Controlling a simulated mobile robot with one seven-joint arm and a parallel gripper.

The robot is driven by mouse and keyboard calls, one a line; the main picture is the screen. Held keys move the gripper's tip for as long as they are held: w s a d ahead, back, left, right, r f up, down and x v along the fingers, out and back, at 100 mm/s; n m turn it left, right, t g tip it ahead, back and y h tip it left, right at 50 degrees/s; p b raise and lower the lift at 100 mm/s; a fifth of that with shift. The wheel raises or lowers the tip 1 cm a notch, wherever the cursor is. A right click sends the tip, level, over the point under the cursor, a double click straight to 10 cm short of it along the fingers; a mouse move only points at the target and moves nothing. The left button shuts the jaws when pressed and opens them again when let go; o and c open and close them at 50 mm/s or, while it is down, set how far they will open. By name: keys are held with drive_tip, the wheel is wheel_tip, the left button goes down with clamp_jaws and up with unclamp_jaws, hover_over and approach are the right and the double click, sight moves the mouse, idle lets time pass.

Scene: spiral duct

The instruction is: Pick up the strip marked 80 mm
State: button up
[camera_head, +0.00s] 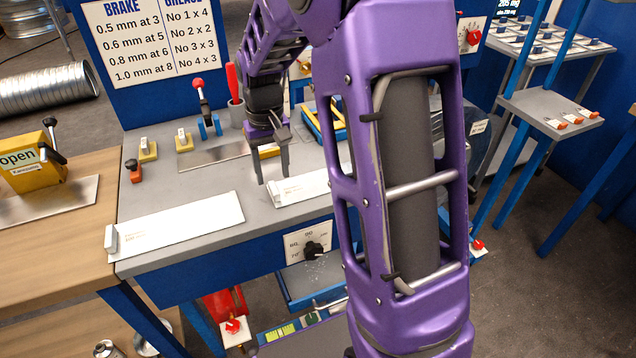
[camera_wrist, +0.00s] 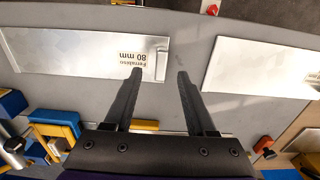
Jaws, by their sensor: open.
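The strip marked 80 mm (camera_wrist: 75,52) is a flat pale metal piece on the grey bench top. In the wrist view its printed end points right, its label reads upside down, and a small raised lip shows at that end. In the head view the strip (camera_head: 303,188) is partly hidden behind my arm. My gripper (camera_wrist: 160,72) is open with nothing between its fingers. In the wrist view its fingertips appear either side of the strip's lipped end. In the head view my gripper (camera_head: 273,180) points down by that end; its exact height is unclear.
A second, longer-looking strip (camera_head: 185,222) lies to the left on the bench (camera_head: 262,222); it also shows in the wrist view (camera_wrist: 268,62). Behind stand a red-knobbed lever (camera_head: 200,90), a cup with a red-handled tool (camera_head: 236,108) and small yellow blocks (camera_head: 148,150). Bare bench separates the strips.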

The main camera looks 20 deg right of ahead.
sight(274, 187)
wheel_tip(274, 187, down, 4)
drive_tip(key=shift+f+b, duration=0.2)
drive_tip(key=shift+b, duration=0.1)
clamp_jaws()
drive_tip(key=shift+w, duration=0.1)
